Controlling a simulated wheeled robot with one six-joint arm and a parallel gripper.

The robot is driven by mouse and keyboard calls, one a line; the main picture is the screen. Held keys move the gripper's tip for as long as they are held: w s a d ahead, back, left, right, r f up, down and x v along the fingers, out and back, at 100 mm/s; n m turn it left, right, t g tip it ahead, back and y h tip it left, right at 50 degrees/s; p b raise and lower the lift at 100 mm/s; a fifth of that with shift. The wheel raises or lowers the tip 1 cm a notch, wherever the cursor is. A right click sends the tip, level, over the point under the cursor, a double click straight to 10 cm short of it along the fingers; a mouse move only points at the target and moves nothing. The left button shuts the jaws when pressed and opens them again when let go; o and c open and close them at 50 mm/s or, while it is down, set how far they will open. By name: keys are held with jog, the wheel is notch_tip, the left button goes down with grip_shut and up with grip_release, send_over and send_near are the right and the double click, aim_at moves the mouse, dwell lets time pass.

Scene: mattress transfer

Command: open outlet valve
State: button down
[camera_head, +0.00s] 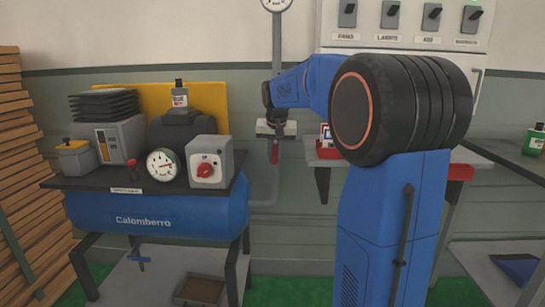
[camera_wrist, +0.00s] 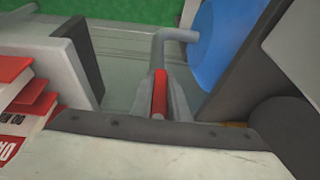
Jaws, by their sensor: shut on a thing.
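The outlet valve's red lever (camera_head: 275,153) hangs down against the grey pipe to the right of the compressor. It also shows in the wrist view (camera_wrist: 159,92), between the two grey fingers. My gripper (camera_head: 276,135) is at the pipe and shut on the red lever. The valve body is hidden behind my gripper, so I cannot tell the lever's exact angle to the pipe.
The blue Calomberro compressor (camera_head: 150,216) stands on the left, with a gauge (camera_head: 162,164) and a red-knobbed switch box (camera_head: 209,163). A wall shelf (camera_head: 320,158) is close on the right. A switch panel (camera_head: 405,40) hangs above it.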

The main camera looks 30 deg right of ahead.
jog(key=shift+s+d+h, duration=0.1)
jog(key=shift+d+h, duration=0.05)
jog(key=shift+h, duration=0.15)
jog(key=c, duration=1.7)
grip_release()
jog(key=v, duration=1.7)
jog(key=shift+r, duration=0.3)
